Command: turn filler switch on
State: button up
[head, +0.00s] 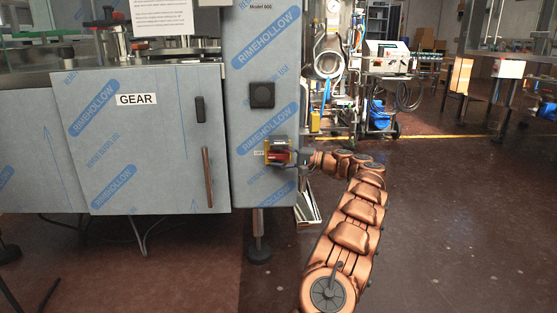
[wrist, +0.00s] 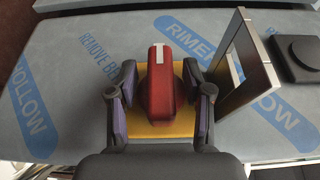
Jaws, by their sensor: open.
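The filler switch is a red knob (wrist: 160,85) with a white stripe on a yellow plate (wrist: 178,127), on the film-wrapped machine panel. In the wrist view the stripe points to the top. My gripper (wrist: 162,92) is open, with one finger on each side of the knob. Gaps show between the pads and the knob, so I cannot tell any contact. My gripper (head: 290,157) partly hides the switch in the head view.
A dark metal frame (wrist: 238,72) stands out from the panel close beside my right finger in the wrist view. Beyond it is a black square button (wrist: 296,58), also above the switch in the head view (head: 262,95). The GEAR door (head: 140,150) is left. Floor at right is clear.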

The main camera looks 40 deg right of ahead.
grip_shut()
dwell(0.4)
